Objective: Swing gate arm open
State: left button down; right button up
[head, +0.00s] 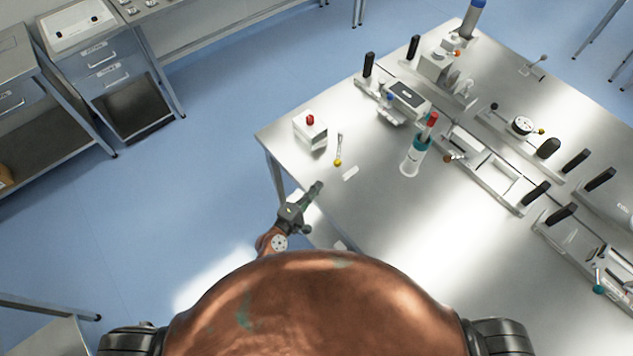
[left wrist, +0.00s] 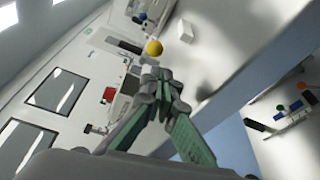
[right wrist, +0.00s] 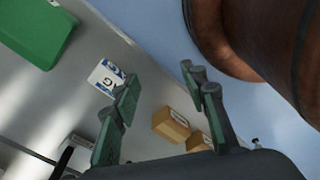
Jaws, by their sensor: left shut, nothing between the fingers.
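A thin metal arm with a yellow ball knob (head: 338,162) lies at the table's near left part, beside a white box with a red button; I take it to be the gate arm. The yellow knob (left wrist: 153,48) shows in the left wrist view just beyond the fingertips. My left gripper (head: 319,186) is shut and empty at the table's left edge, short of the knob and apart from it in the head view. My right gripper (right wrist: 160,76) shows only in its own wrist view, with fingers spread and nothing between them.
The white box with the red button (head: 310,130) stands left of the arm. A teal-and-white bottle with a red top (head: 417,150) stands to the right. Machine units with black handles line the table's far side. The right wrist view shows cardboard boxes (right wrist: 171,125) and a green bin (right wrist: 35,32).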

jog(key=shift+c, duration=0.4)
